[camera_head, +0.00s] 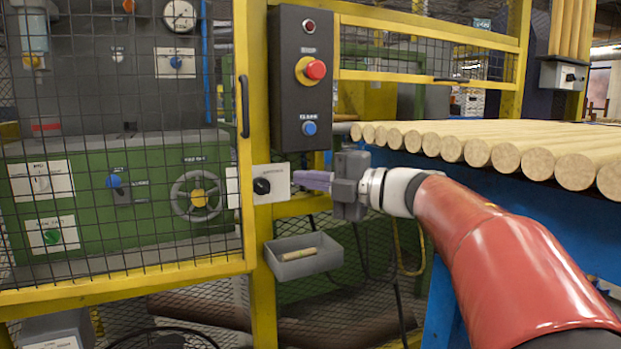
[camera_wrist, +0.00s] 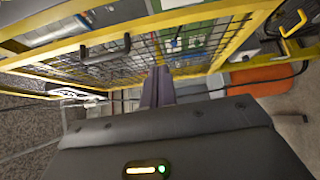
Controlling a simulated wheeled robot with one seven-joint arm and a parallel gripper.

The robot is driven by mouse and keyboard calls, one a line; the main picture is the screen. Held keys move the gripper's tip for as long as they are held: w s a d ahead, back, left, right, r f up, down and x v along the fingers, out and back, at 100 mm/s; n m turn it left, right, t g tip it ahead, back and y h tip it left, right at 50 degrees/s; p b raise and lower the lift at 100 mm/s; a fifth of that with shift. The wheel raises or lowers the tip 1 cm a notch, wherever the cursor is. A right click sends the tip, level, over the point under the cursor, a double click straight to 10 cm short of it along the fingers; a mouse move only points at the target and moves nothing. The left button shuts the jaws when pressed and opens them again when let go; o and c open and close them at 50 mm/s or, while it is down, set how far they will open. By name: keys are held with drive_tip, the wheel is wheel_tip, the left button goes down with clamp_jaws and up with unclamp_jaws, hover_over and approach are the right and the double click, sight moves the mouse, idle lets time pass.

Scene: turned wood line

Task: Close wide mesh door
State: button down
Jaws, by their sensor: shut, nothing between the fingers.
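The wide mesh door (camera_head: 120,282) has a yellow frame with black wire mesh and fills the left of the head view. Its black upright handle (camera_head: 244,106) is on its right edge, beside the yellow post. I cannot tell whether the door sits flush or slightly ajar. The mesh and handle (camera_wrist: 105,48) also show in the wrist view, ahead and left of the fingers. My gripper (camera_head: 303,180) is shut and empty, pointing left in front of the post, right of and below the handle, apart from it. Its fingers (camera_wrist: 158,88) show together in the wrist view.
A dark control box (camera_head: 302,80) with red and blue buttons hangs on the post above my gripper. A black rotary switch (camera_head: 262,186) is close to the fingertips. A small grey tray (camera_head: 303,258) is below. Round wooden bars (camera_head: 480,150) lie on the blue bench at right.

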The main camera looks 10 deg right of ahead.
drive_tip(key=shift+g, duration=0.3)
drive_tip(key=x, duration=0.4)
drive_tip(key=w+x, duration=0.1)
drive_tip(key=x, duration=0.3)
drive_tip(key=d+p+x, duration=0.1)
drive_tip(key=x, duration=0.2)
drive_tip(key=shift+w+a+f, duration=0.35)
drive_tip(key=shift+w, duration=0.05)
drive_tip(key=shift+w+a, duration=0.1)
drive_tip(key=shift+w, duration=0.45)
